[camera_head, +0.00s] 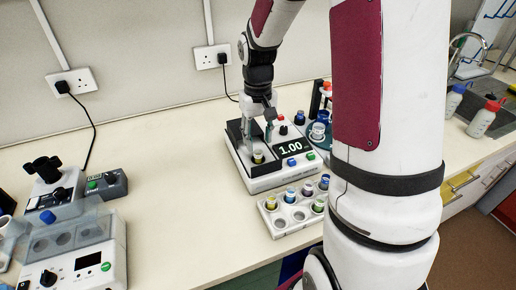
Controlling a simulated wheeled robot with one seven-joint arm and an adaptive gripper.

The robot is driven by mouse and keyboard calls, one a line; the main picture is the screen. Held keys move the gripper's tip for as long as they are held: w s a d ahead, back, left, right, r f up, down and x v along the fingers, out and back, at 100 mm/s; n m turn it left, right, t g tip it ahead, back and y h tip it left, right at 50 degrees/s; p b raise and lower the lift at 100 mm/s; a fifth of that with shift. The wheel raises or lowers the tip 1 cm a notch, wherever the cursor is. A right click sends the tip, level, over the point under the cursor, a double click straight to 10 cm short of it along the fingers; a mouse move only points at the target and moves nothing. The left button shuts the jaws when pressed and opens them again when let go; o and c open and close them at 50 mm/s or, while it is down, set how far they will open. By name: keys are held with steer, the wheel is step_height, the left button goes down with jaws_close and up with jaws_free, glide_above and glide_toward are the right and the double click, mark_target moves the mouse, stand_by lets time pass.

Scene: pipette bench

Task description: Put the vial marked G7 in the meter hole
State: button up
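The meter (273,179) is a white box with a dark raised shield at its back left and a display reading 1.00. A vial with a yellowish top (258,157) stands upright at the meter's left part, where the hole seems to be. My gripper (259,136) points down above that vial, its fingers apart with a gap between them. The vial rack (290,227) in front of the meter holds several vials with blue, yellow and green parts, and some empty holes. No G7 mark is legible on any vial.
A blue round holder (318,132) with bottles stands right of the meter. Lab devices (88,253) stand at the left. The bench (175,190) between is clear. My arm hides much of the right side. Wash bottles (483,119) stand near the sink.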

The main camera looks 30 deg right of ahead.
steer(key=s+a+r+n+t, duration=0.1)
steer(key=s+a+r, duration=0.3)
steer(key=r, duration=0.3)
steer(key=s+a+r+t, duration=0.1)
steer(key=s+a+r, duration=0.2)
steer(key=r, duration=0.5)
steer(key=s+a+r+t, duration=0.1)
steer(key=s+a, duration=0.2)
steer(key=s, duration=0.3)
steer(key=s+a+r+n+t, duration=0.1)
steer(key=s+a+t, duration=0.1)
steer(key=s, duration=0.4)
steer(key=shift+s+a, duration=0.15)
steer(key=shift+a, duration=0.3)
steer(key=shift+s+r, duration=0.1)
steer(key=shift+s, duration=0.05)
